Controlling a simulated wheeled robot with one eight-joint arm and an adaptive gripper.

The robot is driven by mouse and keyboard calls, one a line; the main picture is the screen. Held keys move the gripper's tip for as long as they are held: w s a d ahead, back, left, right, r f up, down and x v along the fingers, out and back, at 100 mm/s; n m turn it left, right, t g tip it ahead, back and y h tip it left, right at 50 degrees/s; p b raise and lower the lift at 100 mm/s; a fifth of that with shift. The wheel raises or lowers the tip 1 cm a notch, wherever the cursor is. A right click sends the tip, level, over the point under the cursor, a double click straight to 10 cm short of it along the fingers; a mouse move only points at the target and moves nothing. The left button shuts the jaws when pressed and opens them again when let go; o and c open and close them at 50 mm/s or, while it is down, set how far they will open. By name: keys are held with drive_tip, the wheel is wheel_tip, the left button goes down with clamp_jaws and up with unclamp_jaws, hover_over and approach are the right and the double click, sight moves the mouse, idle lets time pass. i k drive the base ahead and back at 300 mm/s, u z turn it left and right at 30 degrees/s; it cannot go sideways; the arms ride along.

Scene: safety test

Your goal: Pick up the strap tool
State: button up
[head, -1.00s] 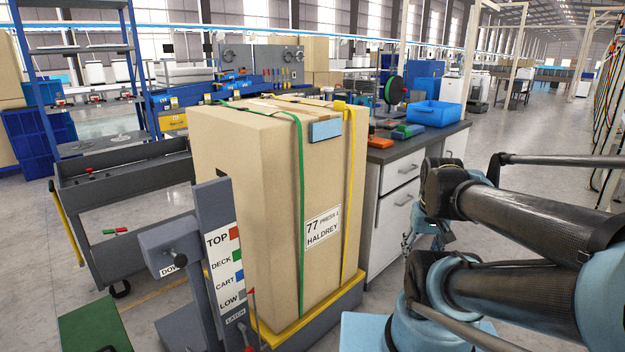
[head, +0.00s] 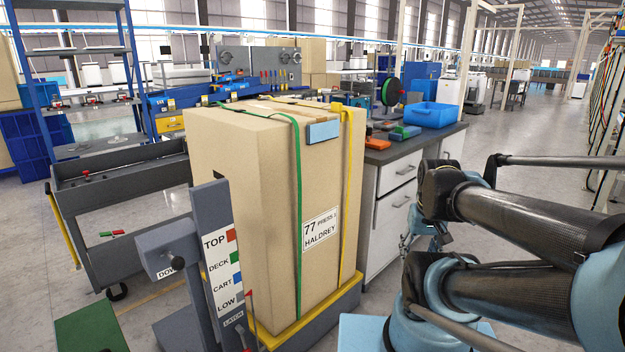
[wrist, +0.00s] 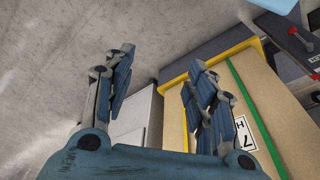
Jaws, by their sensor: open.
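I cannot tell for sure which item is the strap tool. Small orange (head: 377,142) and green (head: 404,132) items lie on the dark-topped workbench (head: 440,140), behind the strapped carton. My gripper (wrist: 160,62) is open and empty in the wrist view, its two blue fingers well apart. In the head view it is small and partly hidden behind my arm, low in front of the white drawers (head: 398,205). In the wrist view the carton (wrist: 265,110) is close by the right finger; I cannot tell whether they touch.
The tall carton (head: 240,190), with green and yellow straps, stands on a yellow-edged base (head: 325,318). A labelled post (head: 210,225) stands before it. A blue bin (head: 431,115) and a green reel (head: 390,92) are on the workbench. A grey cart (head: 120,185) is at left; open floor lies right.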

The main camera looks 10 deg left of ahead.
sight(375, 143)
drive_tip(key=u, duration=0.05)
drive_tip(key=k, duration=0.65)
drive_tip(key=z, duration=0.5)
drive_tip(key=i, duration=1.95)
drive_tip(key=u, duration=0.45)
